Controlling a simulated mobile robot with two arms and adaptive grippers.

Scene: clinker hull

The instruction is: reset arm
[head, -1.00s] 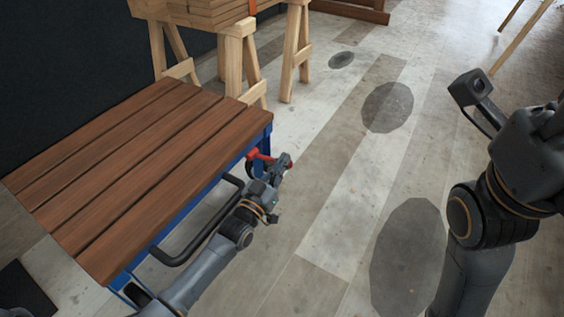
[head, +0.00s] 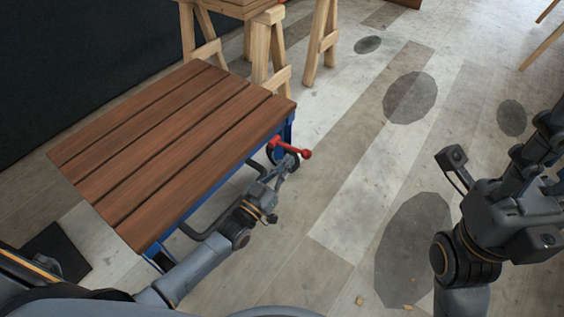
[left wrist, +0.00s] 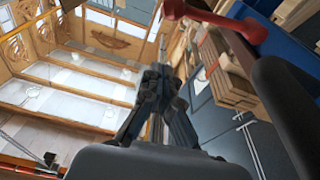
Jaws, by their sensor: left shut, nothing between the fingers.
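My left gripper (head: 289,163) is shut and empty, just off the right side of a wooden-topped blue bench. It is close to a red handle (head: 305,154) at the bench's right corner; in the head view I cannot tell whether they touch. The left wrist view shows my left fingers (left wrist: 158,76) together with nothing between them, and the red handle (left wrist: 228,22) apart from them at the top.
The bench has a brown slatted top (head: 165,150) and a dark bar along its right side. Wooden trestles (head: 265,45) carrying timber stand behind it. Grey plank floor (head: 350,185) with flat dark round patches is open between the bench and my right arm.

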